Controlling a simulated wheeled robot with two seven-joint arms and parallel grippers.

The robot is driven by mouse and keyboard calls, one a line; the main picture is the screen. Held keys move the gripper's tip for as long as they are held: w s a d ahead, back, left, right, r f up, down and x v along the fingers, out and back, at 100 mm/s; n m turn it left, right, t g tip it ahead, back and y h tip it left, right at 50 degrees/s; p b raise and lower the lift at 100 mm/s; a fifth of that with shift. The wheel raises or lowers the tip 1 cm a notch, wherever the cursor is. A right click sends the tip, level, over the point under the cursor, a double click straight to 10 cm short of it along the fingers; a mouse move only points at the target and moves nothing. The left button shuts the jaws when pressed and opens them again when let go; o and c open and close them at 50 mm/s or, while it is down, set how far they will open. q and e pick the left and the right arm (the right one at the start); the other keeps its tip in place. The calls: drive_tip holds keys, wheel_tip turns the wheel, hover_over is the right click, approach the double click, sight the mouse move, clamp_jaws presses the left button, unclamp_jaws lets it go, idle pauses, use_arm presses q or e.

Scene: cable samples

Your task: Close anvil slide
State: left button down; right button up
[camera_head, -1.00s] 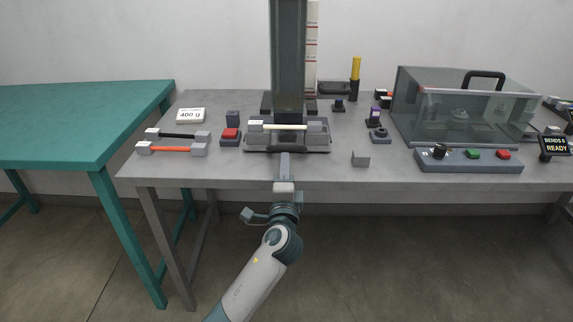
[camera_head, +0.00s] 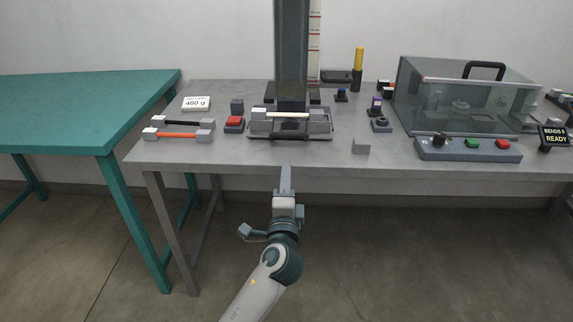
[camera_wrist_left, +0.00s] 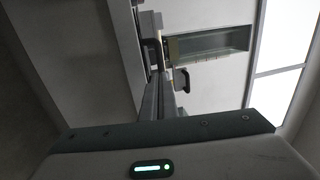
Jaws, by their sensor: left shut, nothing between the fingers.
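The anvil slide (camera_head: 262,131) is a grey tray with a dark front handle (camera_head: 289,137) at the foot of the tall drop-tower column (camera_head: 292,50). A pale cable sample (camera_head: 287,115) with grey end blocks lies across it. My left gripper (camera_head: 287,166) is shut and empty, just in front of the table's front edge and below the handle, apart from it. In the left wrist view the shut fingers (camera_wrist_left: 160,90) point toward the table structure; the slide cannot be made out clearly there. My right gripper is not in view.
Left of the slide are a red button (camera_head: 234,124), orange (camera_head: 178,134) and black cable samples (camera_head: 184,123), and a 400 g plate (camera_head: 196,103). A teal table (camera_head: 80,110) stands left.

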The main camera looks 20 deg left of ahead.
use_arm(q)
drive_tip(key=v, duration=0.3)
drive_tip(key=shift+s+d, duration=0.1)
drive_tip(key=shift+s, duration=0.25)
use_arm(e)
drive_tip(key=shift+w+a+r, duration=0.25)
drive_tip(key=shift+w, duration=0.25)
